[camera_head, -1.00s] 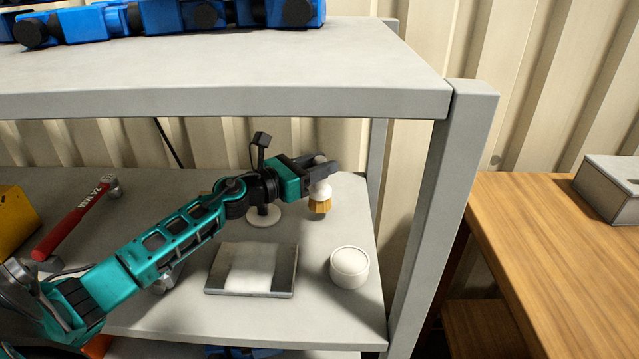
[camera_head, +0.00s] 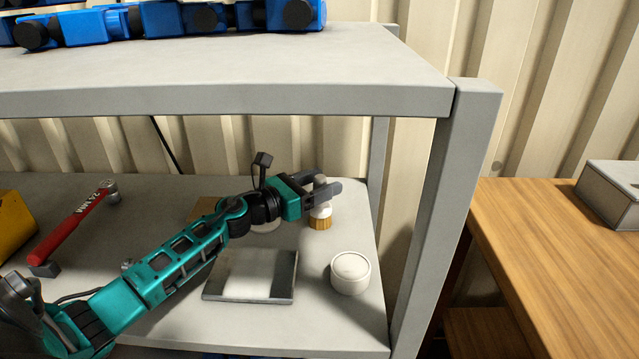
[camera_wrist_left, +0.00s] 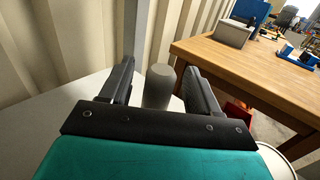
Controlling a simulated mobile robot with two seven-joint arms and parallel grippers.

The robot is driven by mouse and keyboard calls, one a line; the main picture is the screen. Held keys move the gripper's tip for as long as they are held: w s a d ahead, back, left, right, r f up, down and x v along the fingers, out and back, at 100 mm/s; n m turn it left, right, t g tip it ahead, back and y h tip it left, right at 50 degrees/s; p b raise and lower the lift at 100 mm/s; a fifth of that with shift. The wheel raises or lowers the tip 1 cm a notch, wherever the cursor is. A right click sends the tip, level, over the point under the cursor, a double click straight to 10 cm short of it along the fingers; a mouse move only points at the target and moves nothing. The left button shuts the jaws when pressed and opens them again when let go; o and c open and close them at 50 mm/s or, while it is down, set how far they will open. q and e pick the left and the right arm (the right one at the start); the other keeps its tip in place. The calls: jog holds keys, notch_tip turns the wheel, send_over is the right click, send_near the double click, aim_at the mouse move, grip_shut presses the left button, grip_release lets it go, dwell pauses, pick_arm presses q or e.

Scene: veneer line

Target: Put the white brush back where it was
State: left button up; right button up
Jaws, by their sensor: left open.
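The white brush (camera_head: 320,212) stands upright on the lower shelf near its back right, tan bristles down. My left gripper (camera_head: 327,188) is open around the upper part of the brush, one finger on each side. In the left wrist view the handle shows as a grey-looking cylinder (camera_wrist_left: 159,88) between the spread fingers (camera_wrist_left: 158,88). The bristles are hidden in that view. My right gripper is not in view.
A white round container (camera_head: 350,272) and a grey plate with a white patch (camera_head: 286,282) stand in front. A white round thing (camera_head: 267,227) is partly hidden behind my gripper. The upper shelf (camera_head: 230,101) overhangs; a post (camera_head: 445,210) stands right.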

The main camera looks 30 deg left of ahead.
pick_arm(q)
jog(key=shift+s+r, duration=0.1)
jog(key=shift+r, duration=0.05)
jog(key=b+v, duration=0.1)
jog(key=v, duration=1)
jog(key=shift+s+a, duration=0.2)
jog(key=shift+s, duration=0.15)
